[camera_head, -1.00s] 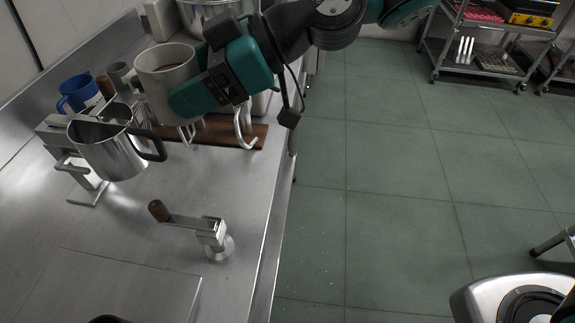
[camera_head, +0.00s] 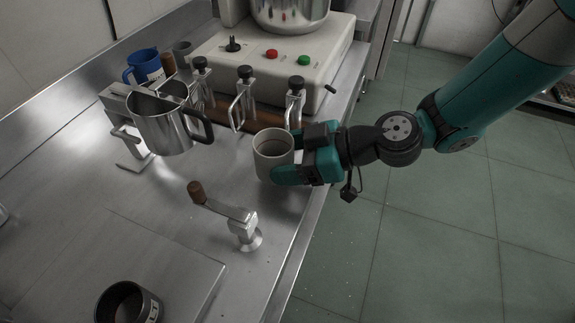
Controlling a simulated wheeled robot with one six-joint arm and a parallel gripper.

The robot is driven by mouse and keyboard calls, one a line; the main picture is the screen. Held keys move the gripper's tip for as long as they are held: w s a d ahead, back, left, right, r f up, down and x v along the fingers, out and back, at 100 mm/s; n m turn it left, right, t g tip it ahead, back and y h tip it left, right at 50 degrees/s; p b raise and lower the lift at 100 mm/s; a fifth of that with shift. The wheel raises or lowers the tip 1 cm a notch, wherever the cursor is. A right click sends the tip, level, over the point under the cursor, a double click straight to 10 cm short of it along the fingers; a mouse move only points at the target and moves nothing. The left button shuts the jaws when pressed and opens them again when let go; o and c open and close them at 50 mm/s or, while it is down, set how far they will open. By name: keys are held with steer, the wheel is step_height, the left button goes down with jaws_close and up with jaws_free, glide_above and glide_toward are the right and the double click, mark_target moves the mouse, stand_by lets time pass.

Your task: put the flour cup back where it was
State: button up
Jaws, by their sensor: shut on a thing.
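The pale cup (camera_head: 272,152), with something brownish inside, is upright in my gripper (camera_head: 284,172) at the right side of the steel counter (camera_head: 170,220). My gripper is shut on the cup from the right. The cup is beside the counter's right edge, in front of the metal handles; I cannot tell whether its base touches the counter. No label shows on it, so I cannot confirm that it is the flour cup.
A steel pitcher (camera_head: 165,122) is at the left, with a blue mug (camera_head: 146,66) behind it. A crank with a wooden knob (camera_head: 240,217) stands in front of the cup. A dark-mouthed cup (camera_head: 128,304) is at the front. A white machine (camera_head: 275,60) is behind.

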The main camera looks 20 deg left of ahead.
steer(key=shift+f, duration=1.35)
steer(key=shift+f, duration=0.1)
steer(key=shift+f, duration=0.15)
steer(key=o, duration=1)
